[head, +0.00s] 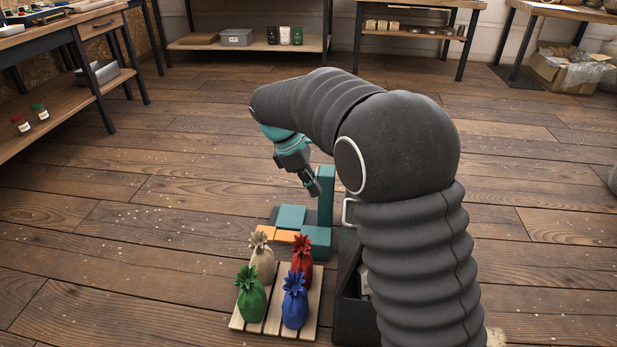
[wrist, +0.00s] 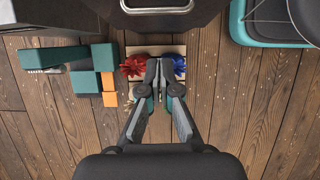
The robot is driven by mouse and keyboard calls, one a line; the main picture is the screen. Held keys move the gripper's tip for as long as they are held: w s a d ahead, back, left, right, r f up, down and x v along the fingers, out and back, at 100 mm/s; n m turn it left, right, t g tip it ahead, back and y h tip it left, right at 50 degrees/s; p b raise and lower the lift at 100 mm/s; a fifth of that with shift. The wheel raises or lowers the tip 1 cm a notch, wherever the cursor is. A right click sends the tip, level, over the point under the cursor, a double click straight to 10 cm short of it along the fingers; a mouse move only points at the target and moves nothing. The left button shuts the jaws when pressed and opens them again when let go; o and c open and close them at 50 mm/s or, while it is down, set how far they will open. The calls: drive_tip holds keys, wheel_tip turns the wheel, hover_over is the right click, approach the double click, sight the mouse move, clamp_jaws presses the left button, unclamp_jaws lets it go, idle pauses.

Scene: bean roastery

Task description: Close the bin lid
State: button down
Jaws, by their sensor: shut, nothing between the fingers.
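The bin (head: 350,318) is a dark open box on the floor at the lower middle of the head view, partly hidden behind my arm. Something pale shows inside it. A metal handle (head: 347,212) stands above the bin, apparently on its raised lid; my arm hides most of the lid. In the wrist view a dark panel with a metal handle (wrist: 157,6) is at the top edge, beyond my fingertips. My gripper (head: 314,189) is shut and empty, pointing down beside a tall teal block, left of the handle. Its fingers also show in the wrist view (wrist: 166,66), apart from the handle.
A slatted wooden pallet (head: 272,325) holds green, beige, red and blue tied sacks left of the bin. Teal and orange blocks (head: 291,217) stand behind it. A workbench (head: 70,85) is at the left; shelves line the back. The left floor is clear.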

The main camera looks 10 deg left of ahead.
drive_tip(key=d+f, duration=0.5)
drive_tip(key=shift+d+b, duration=0.2)
drive_tip(key=shift+b, duration=0.1)
